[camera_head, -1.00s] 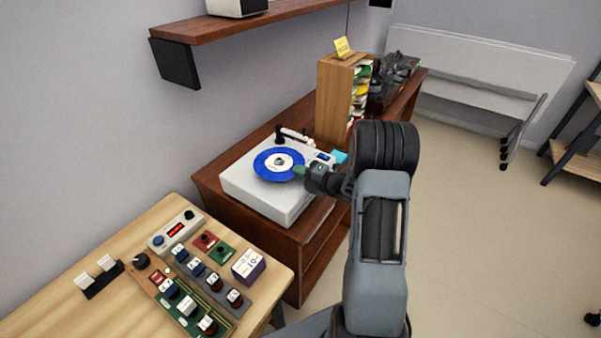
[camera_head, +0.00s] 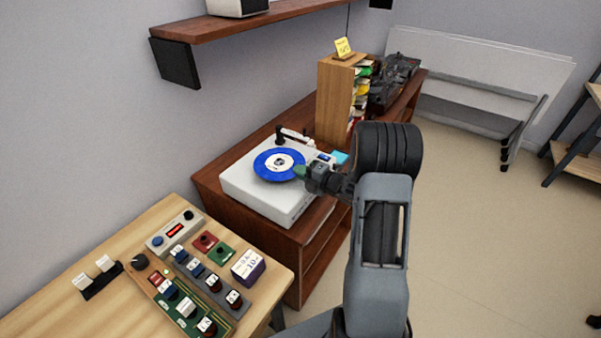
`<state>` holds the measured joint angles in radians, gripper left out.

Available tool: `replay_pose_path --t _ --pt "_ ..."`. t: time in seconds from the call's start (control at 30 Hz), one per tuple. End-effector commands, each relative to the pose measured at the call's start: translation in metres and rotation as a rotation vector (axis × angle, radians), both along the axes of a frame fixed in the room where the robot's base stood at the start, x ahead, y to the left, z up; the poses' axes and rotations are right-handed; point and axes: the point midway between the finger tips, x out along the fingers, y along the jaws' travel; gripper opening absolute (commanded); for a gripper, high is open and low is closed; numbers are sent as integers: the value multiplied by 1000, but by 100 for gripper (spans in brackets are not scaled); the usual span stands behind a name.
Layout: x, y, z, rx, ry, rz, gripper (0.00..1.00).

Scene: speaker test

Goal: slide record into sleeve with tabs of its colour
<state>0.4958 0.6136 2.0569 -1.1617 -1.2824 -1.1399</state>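A blue record (camera_head: 270,164) with a white label lies on the white turntable (camera_head: 250,196), which stands on a brown wooden cabinet. My gripper (camera_head: 301,172) is at the record's right edge, with a green tip close to or touching it. The fingers are small and partly hidden by the wrist, so I cannot tell whether they grip the record. A wooden rack (camera_head: 334,100) behind the turntable holds several sleeves (camera_head: 360,92) with coloured tabs, green, yellow and red among them. A yellow note stands on top of the rack.
A wooden table (camera_head: 60,310) with switches, knobs and small boxes is at the front left. A shelf (camera_head: 215,27) hangs on the wall above. Dark clutter (camera_head: 388,80) sits beyond the rack. The floor at right is mostly clear.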

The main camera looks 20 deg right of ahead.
Motion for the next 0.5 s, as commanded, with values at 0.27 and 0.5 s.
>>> replay_pose_path --t 0.27,0.5 --pt "0 0 10 1 3 0 0" --pt "0 0 21 0 0 0 0"
